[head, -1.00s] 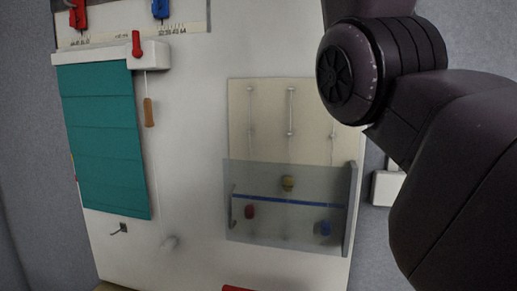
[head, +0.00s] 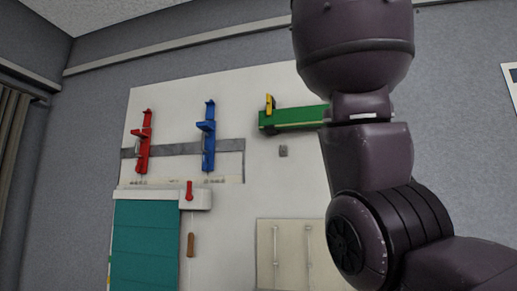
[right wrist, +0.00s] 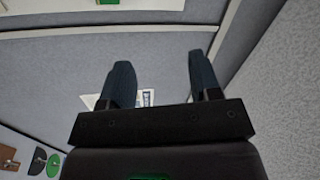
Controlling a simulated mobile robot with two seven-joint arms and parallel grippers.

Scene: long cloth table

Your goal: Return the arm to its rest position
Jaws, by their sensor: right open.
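My right arm (head: 372,160) rises on the right side of the head view, its upper part leaving the top of the picture. Its gripper is outside the head view. In the right wrist view my right gripper (right wrist: 160,85) shows two dark fingers spread well apart with nothing between them. Behind the fingers are a grey wall surface and a small pale printed patch. My left gripper is in neither view.
A white board (head: 265,180) on the grey wall carries a red slider (head: 144,142), a blue slider (head: 208,138), a green bar (head: 292,117) partly behind my arm, and a teal blind (head: 145,245) with a wooden pull (head: 190,245). A curtain (head: 12,150) hangs at far left.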

